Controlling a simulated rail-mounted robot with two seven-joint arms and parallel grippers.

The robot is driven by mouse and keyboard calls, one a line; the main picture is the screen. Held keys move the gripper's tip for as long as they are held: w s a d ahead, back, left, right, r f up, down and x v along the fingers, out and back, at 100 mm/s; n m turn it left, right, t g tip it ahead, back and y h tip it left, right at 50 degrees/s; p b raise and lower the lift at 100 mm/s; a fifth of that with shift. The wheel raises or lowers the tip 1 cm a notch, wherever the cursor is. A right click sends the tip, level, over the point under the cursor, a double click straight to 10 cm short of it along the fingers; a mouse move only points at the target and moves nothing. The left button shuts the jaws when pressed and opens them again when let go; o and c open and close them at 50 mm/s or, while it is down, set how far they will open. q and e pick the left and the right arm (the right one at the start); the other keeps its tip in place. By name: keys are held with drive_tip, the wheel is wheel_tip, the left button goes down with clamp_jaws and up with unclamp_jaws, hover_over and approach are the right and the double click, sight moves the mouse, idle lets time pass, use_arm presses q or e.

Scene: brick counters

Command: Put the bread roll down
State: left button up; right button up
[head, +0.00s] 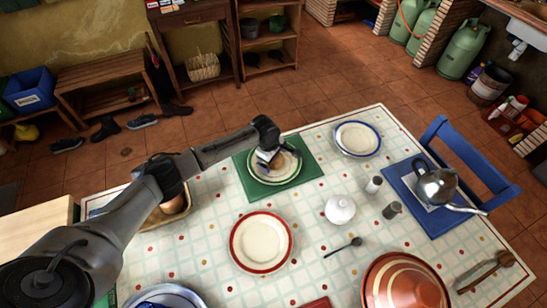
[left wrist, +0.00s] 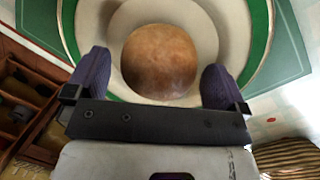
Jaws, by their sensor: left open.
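The bread roll (left wrist: 159,61) is round and brown and rests on a white plate with a green rim (left wrist: 258,40) in the left wrist view. In the head view the same plate (head: 291,177) lies on a green placemat (head: 311,155), and the roll (head: 285,163) is partly covered by my gripper. My left gripper (left wrist: 157,80) is open, with one dark finger on each side of the roll and a visible gap to each. It also shows in the head view (head: 272,160), above the plate. My right gripper is not in view.
A white plate with a red rim (head: 261,242) lies nearer, and a blue-rimmed plate (head: 357,138) lies to the right. A white sugar bowl (head: 340,209), two shakers and a kettle (head: 436,184) stand further right. A basket (head: 178,214) is under my left arm.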

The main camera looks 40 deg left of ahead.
use_arm(q)
drive_tip(key=shift+r, duration=0.1)
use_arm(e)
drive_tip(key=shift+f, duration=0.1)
use_arm(q)
wheel_tip(320, 180, up, 12)
drive_tip(key=s+a+p, duration=0.1)
drive_tip(key=p, duration=0.2)
drive_tip(key=shift+s, duration=0.35)
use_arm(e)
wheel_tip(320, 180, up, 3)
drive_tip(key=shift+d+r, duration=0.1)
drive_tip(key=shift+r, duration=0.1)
